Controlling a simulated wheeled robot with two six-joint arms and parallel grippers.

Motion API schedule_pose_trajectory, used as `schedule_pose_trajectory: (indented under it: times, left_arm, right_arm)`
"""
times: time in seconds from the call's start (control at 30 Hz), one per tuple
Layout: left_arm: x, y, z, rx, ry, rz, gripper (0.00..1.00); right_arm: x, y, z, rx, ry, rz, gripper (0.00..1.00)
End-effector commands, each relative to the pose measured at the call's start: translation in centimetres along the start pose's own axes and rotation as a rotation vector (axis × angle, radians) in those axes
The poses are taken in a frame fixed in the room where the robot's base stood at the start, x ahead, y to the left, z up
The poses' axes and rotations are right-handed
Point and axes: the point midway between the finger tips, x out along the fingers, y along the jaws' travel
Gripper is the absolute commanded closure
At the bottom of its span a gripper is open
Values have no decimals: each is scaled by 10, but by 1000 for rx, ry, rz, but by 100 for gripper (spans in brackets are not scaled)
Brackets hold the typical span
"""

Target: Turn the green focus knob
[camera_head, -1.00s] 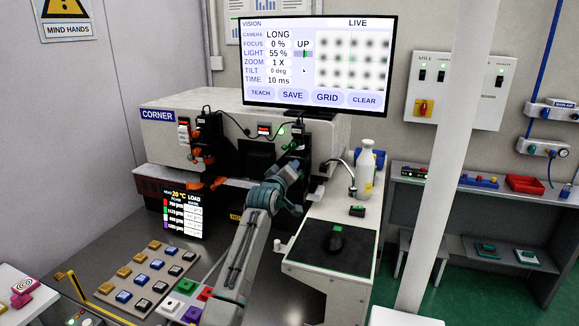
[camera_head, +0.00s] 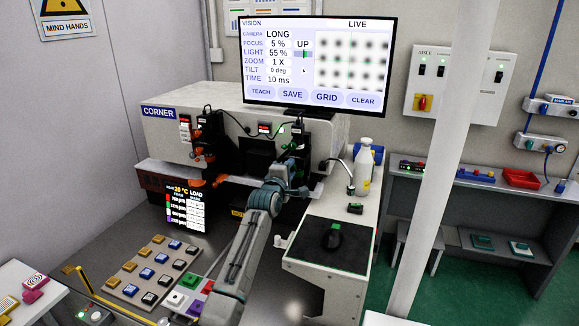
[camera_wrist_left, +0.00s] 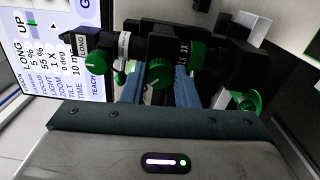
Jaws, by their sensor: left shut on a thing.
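In the left wrist view a green knob (camera_wrist_left: 158,73) with a white mark sits on a dark lens barrel, between the two blue fingers of my left gripper (camera_wrist_left: 159,85), which is shut on it. I take it as the focus knob. Other green knobs are at the left (camera_wrist_left: 97,63) and right (camera_wrist_left: 197,54) of the barrel. In the head view my left gripper (camera_head: 286,172) reaches the right camera unit of the machine; its fingertips are mostly hidden. The screen (camera_head: 315,60) reads FOCUS 5 % and shows a blurred dot grid.
The white machine (camera_head: 235,118) stands behind my arm. A panel of coloured buttons (camera_head: 148,275) lies at left below. A white bottle (camera_head: 364,165) and a black mouse (camera_head: 333,237) on a dark pad are to the right. Cables hang near the camera units.

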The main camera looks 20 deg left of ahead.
Motion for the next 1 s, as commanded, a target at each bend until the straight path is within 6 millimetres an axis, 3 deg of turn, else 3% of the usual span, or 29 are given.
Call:
schedule_pose_trajectory:
  times: [0.3, 0.77, 0.8, 0.9, 1.0]
  left_arm:
    - [0, 0, 0, -96, 0, -1, 96]
    - [0, -1, 0, -109, 0, -1, 96]
    - [0, -1, 0, -109, 0, -1, 69]
    - [0, -1, 0, -109, 0, -1, 51]
    - [0, -1, 0, -109, 0, -1, 51]
  right_arm:
    - [-8, 0, -1, 0, 0, 0, 64]
    - [-9, 0, -1, 0, 0, -1, 64]
    - [-9, 0, -1, 1, 0, -1, 64]
    - [-9, 0, -1, 1, 0, -1, 64]
    - [-9, -1, -1, 1, 0, -1, 64]
